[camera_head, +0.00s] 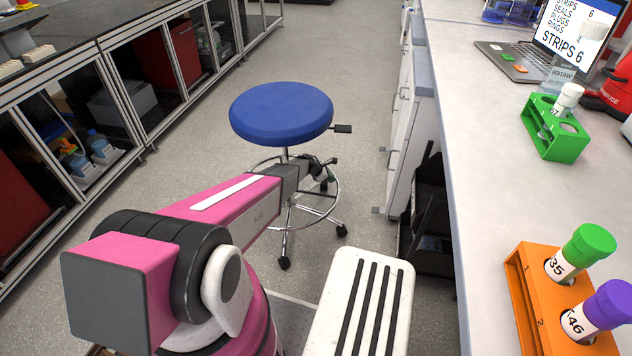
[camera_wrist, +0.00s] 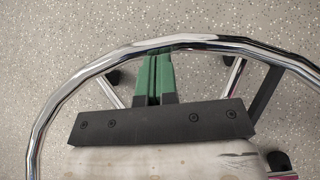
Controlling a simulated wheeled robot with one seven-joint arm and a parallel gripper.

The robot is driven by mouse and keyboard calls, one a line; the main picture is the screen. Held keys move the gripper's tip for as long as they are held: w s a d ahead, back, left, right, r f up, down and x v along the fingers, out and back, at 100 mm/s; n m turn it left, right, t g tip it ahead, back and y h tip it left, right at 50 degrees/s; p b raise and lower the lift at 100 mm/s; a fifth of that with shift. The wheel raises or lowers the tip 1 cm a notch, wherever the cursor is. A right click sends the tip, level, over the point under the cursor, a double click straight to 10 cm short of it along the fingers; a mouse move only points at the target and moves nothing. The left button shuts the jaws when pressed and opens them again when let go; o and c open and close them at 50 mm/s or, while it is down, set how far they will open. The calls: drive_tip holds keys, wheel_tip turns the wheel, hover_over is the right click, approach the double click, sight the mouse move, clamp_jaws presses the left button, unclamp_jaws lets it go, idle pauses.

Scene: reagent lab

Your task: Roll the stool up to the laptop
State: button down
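The stool has a round blue seat (camera_head: 281,112), a chrome foot ring (camera_head: 333,205) and casters, and stands upright on the floor in the aisle. The laptop (camera_head: 512,62) is open on the right-hand bench at the top right, its screen showing text. My gripper (camera_wrist: 158,62) has green fingers, drawn together with only a thin line between them. They reach to the foot ring, which crosses over their tips in the wrist view (camera_wrist: 200,41). I cannot tell whether they touch it. In the head view my gripper is below the seat, its fingertips hidden.
The right bench (camera_head: 485,200) carries a green rack (camera_head: 556,142), an orange rack (camera_head: 535,300) with capped tubes, and a red centrifuge (camera_head: 612,92). White drawers (camera_head: 402,130) and a black shelf unit (camera_head: 430,215) line its side. Glass-fronted cabinets (camera_head: 130,95) stand left. Aisle floor (camera_head: 345,60) beyond the stool is clear.

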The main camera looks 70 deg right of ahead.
drive_tip(key=s+d, duration=0.4)
drive_tip(key=s, duration=0.4)
drive_tip(key=s+d, duration=0.5)
drive_tip(key=s, duration=0.2)
drive_tip(key=shift+s+f, duration=0.3)
drive_tip(key=shift+s, duration=0.05)
drive_tip(key=shift+w, duration=0.15)
